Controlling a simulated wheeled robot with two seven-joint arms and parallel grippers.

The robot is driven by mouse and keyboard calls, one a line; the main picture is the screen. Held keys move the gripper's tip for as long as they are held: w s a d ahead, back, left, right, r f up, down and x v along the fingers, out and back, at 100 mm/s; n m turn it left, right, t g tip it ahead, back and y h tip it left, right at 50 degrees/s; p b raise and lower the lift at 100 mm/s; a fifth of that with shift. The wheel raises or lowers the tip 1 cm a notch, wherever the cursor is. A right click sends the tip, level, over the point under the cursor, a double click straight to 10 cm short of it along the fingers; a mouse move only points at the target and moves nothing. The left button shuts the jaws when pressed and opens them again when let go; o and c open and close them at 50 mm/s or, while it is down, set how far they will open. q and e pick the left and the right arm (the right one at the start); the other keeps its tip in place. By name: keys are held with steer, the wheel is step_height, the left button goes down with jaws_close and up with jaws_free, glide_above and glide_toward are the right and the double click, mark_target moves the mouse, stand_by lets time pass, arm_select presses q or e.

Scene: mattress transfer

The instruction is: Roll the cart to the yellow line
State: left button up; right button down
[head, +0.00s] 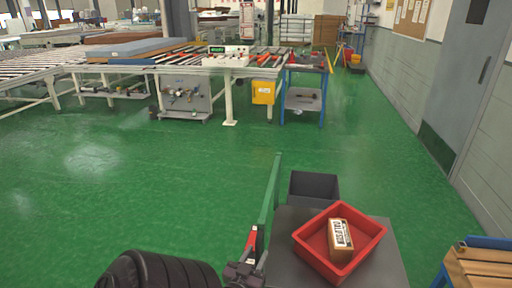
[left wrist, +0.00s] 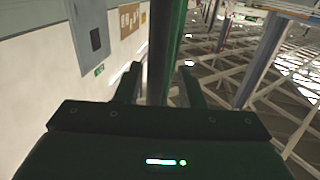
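The cart, with a dark grey top (head: 290,258) and an upright green handle frame (head: 270,192) at its left end, stands in front of me in the head view. My left gripper (head: 247,262) is at the near lower end of that handle frame. In the left wrist view its two fingers (left wrist: 160,85) stand apart, one on each side of a dark and green bar (left wrist: 168,40). Slim gaps show beside the bar; contact is unclear. My right gripper is not in view. I cannot make out a yellow line on the floor.
A red bin (head: 372,236) with a small brown box (head: 340,236) and a grey bin (head: 314,185) are on the cart. The green floor (head: 130,185) ahead is clear up to the roller conveyor (head: 180,68). A wall stands right; a wooden-topped table (head: 482,262) is near right.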

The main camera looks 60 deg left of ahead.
arm_select(q)
steer(key=v, duration=0.7)
steer(key=shift+b, duration=0.4)
steer(key=shift+a, duration=0.1)
